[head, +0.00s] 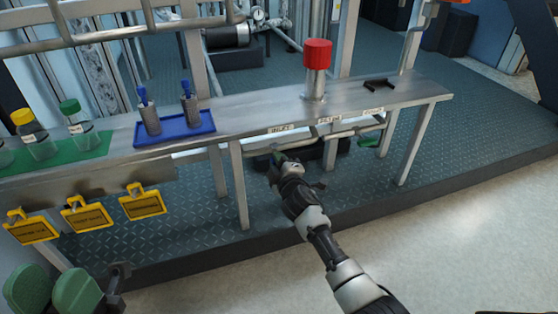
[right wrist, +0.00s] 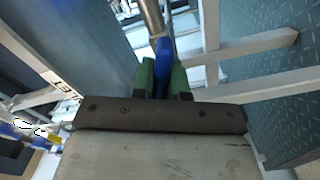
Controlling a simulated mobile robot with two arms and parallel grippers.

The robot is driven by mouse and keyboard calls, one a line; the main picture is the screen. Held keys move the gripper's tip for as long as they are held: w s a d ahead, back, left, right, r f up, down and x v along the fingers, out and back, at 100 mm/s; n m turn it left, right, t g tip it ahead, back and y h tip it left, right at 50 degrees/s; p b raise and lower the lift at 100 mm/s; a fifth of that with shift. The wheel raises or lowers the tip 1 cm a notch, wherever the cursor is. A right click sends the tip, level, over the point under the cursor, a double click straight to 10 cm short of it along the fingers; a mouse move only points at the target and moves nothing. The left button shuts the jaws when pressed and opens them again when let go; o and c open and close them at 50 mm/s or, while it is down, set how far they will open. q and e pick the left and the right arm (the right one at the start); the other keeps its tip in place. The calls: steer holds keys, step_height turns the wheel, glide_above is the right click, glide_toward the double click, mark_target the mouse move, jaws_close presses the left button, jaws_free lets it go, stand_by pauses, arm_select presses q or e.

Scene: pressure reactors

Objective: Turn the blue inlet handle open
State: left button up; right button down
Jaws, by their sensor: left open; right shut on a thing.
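The blue inlet handle (right wrist: 163,62) shows in the right wrist view, hanging from the end of a metal pipe. My right gripper (right wrist: 163,80) has its green fingers closed on either side of the handle. In the head view my right gripper (head: 277,158) is just under the bench front, below the leftmost label on the edge. The handle itself is hidden there by the gripper. My left gripper (head: 52,290) is at the bottom left of the head view, with its green fingers apart and nothing between them.
A red-capped cylinder (head: 317,70) stands on the metal bench (head: 255,108). A green handle (head: 369,142) hangs under its right side. A blue tray (head: 175,130) with two metal vessels, a green mat (head: 70,150) with bottles and hanging yellow tags (head: 88,217) are at the left.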

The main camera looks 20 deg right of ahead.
steer(key=shift+a+f+n, duration=0.1)
steer(key=shift+f+n, duration=0.05)
steer(key=shift+n, duration=1)
steer(key=shift+f+n, duration=0.1)
steer(key=shift+n, duration=1.05)
steer(key=c, duration=1.1)
jaws_free()
steer(key=shift+c, duration=0.2)
steer(key=shift+s, duration=0.3)
steer(key=s+p, duration=0.3)
steer(key=s, duration=0.7)
steer(key=shift+s+d, duration=0.15)
steer(key=shift+d, duration=0.05)
